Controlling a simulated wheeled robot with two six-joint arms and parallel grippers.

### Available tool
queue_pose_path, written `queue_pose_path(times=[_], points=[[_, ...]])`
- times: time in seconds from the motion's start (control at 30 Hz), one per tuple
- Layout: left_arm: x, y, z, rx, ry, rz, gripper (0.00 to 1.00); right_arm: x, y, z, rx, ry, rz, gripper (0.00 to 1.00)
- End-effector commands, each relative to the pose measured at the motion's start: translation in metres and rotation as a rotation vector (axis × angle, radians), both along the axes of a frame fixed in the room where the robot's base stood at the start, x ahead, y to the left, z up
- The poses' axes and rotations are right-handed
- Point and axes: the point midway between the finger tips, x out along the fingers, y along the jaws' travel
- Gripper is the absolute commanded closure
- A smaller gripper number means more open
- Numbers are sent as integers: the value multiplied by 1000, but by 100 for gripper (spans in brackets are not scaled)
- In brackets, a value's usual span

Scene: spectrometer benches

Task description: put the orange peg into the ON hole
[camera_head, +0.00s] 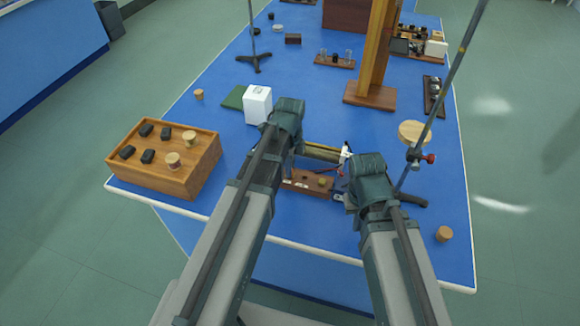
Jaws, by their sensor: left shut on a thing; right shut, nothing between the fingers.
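My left gripper (288,112) is over the middle of the blue bench, beside a white box. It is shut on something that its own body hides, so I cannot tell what. My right gripper (367,165) is shut and empty, to the right of a small wooden block (296,187). This block has pale labels and a round, dull yellow spot on top. It lies between my two arms and is partly covered by them. I cannot make out an orange peg, and the ON marking is too small to read.
A brass tube (322,151) with a white end lies behind the block. A wooden box (160,184) with black pieces and round corks stands at left. The white box (258,105), a wooden post (376,55) and a slanting metal rod (452,78) stand nearby. Blue bench is clear at left-centre.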

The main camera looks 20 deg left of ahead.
Motion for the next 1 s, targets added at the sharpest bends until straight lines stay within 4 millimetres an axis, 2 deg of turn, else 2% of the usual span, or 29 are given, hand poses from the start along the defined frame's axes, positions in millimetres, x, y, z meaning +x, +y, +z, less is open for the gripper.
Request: queue_pose_path(times=[0.23,0.27,0.4,0.47,0.77,1.0], points=[[0,0,0,0,0,0,100,0,0,0,0,0,0,100],[0,0,0,0,0,0,75,0,0,0,0,0,0,100],[0,0,0,0,0,0,50,0,0,0,0,0,0,100],[0,0,0,0,0,0,42,0,0,0,0,0,0,100],[0,0,0,0,0,0,42,0,0,0,0,0,0,100],[0,0,12,0,0,0,42,0,0,12,0,0,0,100]])
